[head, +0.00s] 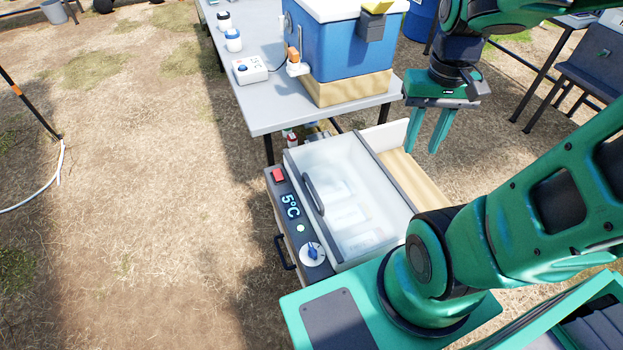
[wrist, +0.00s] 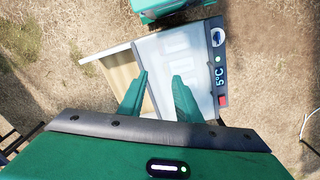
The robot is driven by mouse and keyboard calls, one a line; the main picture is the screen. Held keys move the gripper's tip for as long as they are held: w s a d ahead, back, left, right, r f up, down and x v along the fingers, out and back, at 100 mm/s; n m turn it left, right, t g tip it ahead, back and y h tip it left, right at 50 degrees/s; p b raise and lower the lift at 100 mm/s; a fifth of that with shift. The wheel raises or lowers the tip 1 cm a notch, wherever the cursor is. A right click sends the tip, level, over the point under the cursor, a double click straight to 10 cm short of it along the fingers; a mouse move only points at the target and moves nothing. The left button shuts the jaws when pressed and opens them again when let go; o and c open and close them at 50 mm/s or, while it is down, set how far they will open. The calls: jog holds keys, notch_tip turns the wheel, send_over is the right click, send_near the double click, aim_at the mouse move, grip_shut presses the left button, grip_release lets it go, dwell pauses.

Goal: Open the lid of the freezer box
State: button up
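The freezer box (head: 297,228) stands low in front of me, with a side panel reading 5°C. Its frosted clear lid (head: 365,225) is closed, and pale packs show dimly through it. A dark curved handle (head: 313,194) sits along the lid's left edge. My gripper (head: 431,145) hangs above and to the right of the box, fingers pointing down, apart and empty. In the wrist view the gripper (wrist: 158,95) shows both fingers spread in front of the lid (wrist: 168,75). The handle cannot be made out clearly there.
A grey table (head: 262,110) stands behind the box, with a blue cooler (head: 335,45) on a wooden base, a small white device (head: 250,69) and bottles (head: 233,40). A wooden shelf (head: 412,178) adjoins the box's right side. Open dry ground lies left.

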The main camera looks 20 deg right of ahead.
jog(key=w+a+f+n, duration=0.1)
jog(key=w+a+f, duration=0.25)
jog(key=w, duration=0.25)
jog(key=w+a+f+n, duration=0.2)
jog(key=w+f, duration=0.2)
jog(key=w, duration=0.1)
jog(key=n+y, duration=0.2)
send_near(311, 184)
jog(key=f, duration=0.5)
jog(key=a+f, duration=0.1)
jog(key=f, duration=0.2)
jog(key=shift+s, duration=0.15)
jog(key=shift+r, duration=0.1)
grip_shut()
